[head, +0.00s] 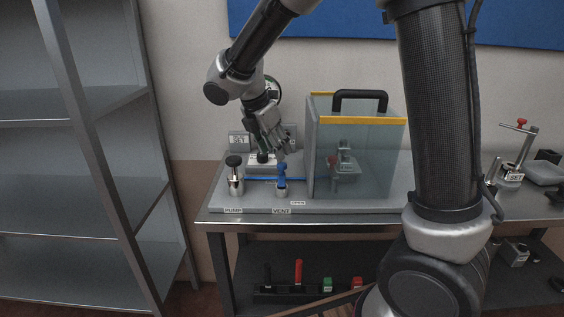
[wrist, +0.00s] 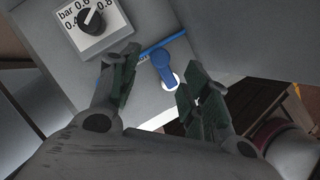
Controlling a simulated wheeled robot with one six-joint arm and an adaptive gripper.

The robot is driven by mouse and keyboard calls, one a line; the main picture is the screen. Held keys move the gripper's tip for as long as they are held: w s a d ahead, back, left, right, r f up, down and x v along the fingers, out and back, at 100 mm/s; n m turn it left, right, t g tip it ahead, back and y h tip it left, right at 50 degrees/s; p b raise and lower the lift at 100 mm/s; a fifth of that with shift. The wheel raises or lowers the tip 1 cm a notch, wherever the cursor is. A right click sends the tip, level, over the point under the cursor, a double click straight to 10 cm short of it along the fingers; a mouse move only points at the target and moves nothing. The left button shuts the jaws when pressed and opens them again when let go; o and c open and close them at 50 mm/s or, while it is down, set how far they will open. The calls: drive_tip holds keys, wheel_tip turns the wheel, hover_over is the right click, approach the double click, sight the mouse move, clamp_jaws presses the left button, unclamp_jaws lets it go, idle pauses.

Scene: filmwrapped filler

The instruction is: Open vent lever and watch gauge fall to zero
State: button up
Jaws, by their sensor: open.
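The blue vent lever (head: 282,174) stands upright on its metal base above the VENT label (head: 282,211) on the bench. In the wrist view the lever (wrist: 164,69) lies between my open fingers, apart from both as far as I can see. My gripper (head: 277,148) is open and points down just above and behind the lever; it also shows in the wrist view (wrist: 157,82). A round gauge (head: 274,84) with a green edge sits on the wall, mostly hidden behind my wrist; its needle cannot be read.
A black dial knob (wrist: 91,21) marked in bar sits beside the lever. The black-topped pump (head: 235,174) stands left of it. A clear guard box (head: 370,160) with a black handle stands close on the right. A grey shelf (head: 85,170) is at far left.

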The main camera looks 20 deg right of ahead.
sight(282, 164)
drive_tip(key=x, duration=0.6)
drive_tip(key=c, duration=1)
